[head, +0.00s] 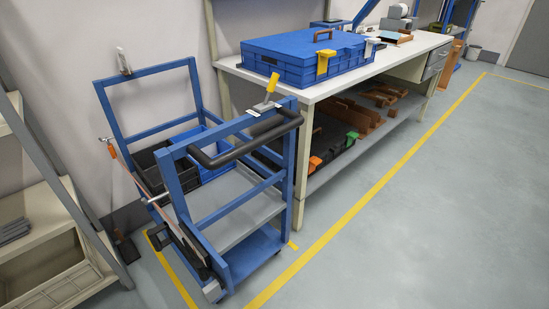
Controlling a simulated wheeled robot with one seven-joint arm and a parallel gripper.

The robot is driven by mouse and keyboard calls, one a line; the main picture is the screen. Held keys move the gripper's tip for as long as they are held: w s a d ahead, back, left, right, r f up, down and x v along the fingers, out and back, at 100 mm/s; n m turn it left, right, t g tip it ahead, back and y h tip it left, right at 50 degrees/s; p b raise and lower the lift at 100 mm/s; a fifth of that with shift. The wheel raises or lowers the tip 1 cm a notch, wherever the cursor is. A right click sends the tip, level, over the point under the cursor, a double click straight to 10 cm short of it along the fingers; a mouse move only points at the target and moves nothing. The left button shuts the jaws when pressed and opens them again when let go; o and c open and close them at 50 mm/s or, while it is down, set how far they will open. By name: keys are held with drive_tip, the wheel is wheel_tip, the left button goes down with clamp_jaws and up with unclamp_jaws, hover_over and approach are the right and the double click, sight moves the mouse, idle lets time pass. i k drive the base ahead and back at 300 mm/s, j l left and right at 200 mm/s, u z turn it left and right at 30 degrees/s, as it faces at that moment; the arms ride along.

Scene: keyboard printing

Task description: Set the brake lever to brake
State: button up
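A blue cart (240,139) stands left of the workbench, with a black push handle (238,150) at its near end. A short lever with a yellow grip (271,84) stands tilted on a pale plate on the cart's top bar. My gripper is not in this view.
A workbench (318,92) with a blue case (304,62) stands close to the cart's right. A shelf rack (50,229) is at the left. Yellow lines (372,190) mark the floor. The grey floor (430,230) at the right front is clear.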

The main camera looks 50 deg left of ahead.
sight(274, 77)
drive_tip(key=u, duration=1.75)
